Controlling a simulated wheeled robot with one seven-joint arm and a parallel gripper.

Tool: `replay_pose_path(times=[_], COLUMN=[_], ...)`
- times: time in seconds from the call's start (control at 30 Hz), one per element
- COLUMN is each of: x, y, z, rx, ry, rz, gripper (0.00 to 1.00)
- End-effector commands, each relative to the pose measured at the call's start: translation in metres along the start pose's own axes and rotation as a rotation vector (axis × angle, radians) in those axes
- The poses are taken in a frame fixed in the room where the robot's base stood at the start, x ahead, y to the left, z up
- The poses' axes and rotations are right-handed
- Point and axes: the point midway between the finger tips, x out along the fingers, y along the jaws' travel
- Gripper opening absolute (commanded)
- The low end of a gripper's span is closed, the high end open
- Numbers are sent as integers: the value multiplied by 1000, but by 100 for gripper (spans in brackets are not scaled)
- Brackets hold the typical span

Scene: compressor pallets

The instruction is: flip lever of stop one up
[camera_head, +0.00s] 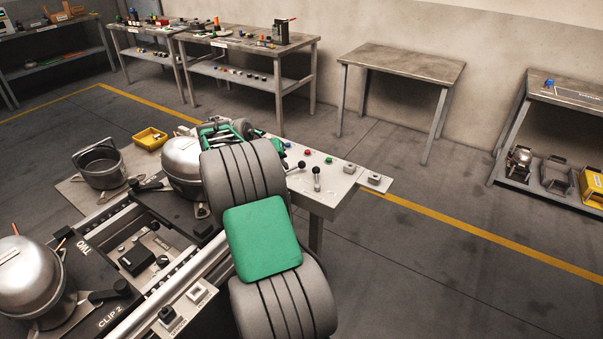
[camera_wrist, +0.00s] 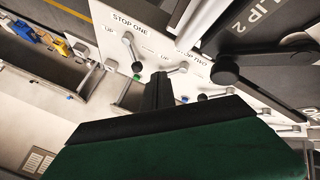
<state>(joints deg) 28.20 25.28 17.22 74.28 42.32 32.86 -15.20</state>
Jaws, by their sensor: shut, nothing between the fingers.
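The white panel in the wrist view carries the printed label STOP ONE (camera_wrist: 129,22) with UP markings beside it. The stop one lever (camera_wrist: 132,53) is a short metal rod with a dark knob, which hangs toward the bottom of the picture. My gripper (camera_wrist: 159,80) is shut and empty, its dark fingertips just below and right of that knob; I cannot tell whether they touch. A second lever (camera_wrist: 176,70) lies close to the fingertips, near the STOP TWO label (camera_wrist: 192,55). In the head view my arm hides most of the gripper.
A round black knob (camera_wrist: 226,71) and the CLIP 2 plate lie right of the panel. In the head view, a compressor (camera_head: 182,160), a pot (camera_head: 101,166) and a yellow bin (camera_head: 150,138) stand left of my arm. Floor to the right is clear.

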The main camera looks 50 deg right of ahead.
Motion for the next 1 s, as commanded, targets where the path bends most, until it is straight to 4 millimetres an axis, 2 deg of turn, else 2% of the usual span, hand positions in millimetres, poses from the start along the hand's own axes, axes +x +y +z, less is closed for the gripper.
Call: replay_pose_path(times=[0.17, 0.27, 0.7, 0.8, 1.0], x=[2, 11, 103, 105, 112], y=[-1, 0, -1, 20, 35], z=[0, 0, 1, -3, -3], rx=[-2, -2, -1, 2, -1], ry=[-1, -2, -3, -1, -1], rz=[-1, -1, -2, -1, -3], gripper=[0, 0, 0, 0, 0])
